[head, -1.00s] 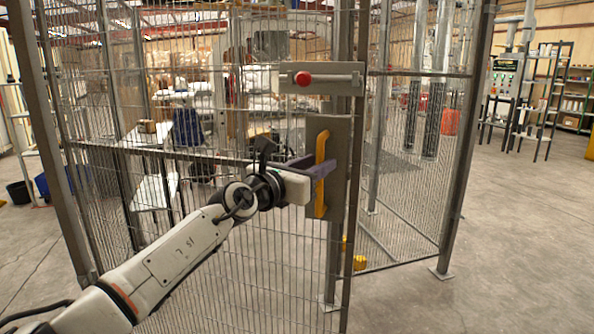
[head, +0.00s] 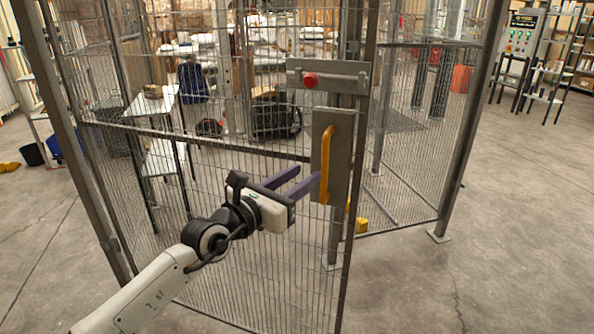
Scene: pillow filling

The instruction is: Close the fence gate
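The fence gate (head: 235,215) is a grey wire-mesh panel across the left and middle of the head view. Its free edge overlaps the fence post in the picture; I cannot tell whether any gap is left between them. A yellow handle (head: 326,165) stands upright on a grey plate (head: 343,150) near that edge. Above it is a slide bolt with a red knob (head: 311,80). My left gripper (head: 309,174) has its two purple fingers spread apart, empty, with the tips just left of the handle; contact is unclear. My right gripper is out of view.
A fixed mesh fence panel (head: 420,140) runs right from the gate to a footed post (head: 438,236). Behind the mesh are tables and a dark bin. A control panel (head: 519,40) stands far right. The concrete floor (head: 520,220) at the right is clear.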

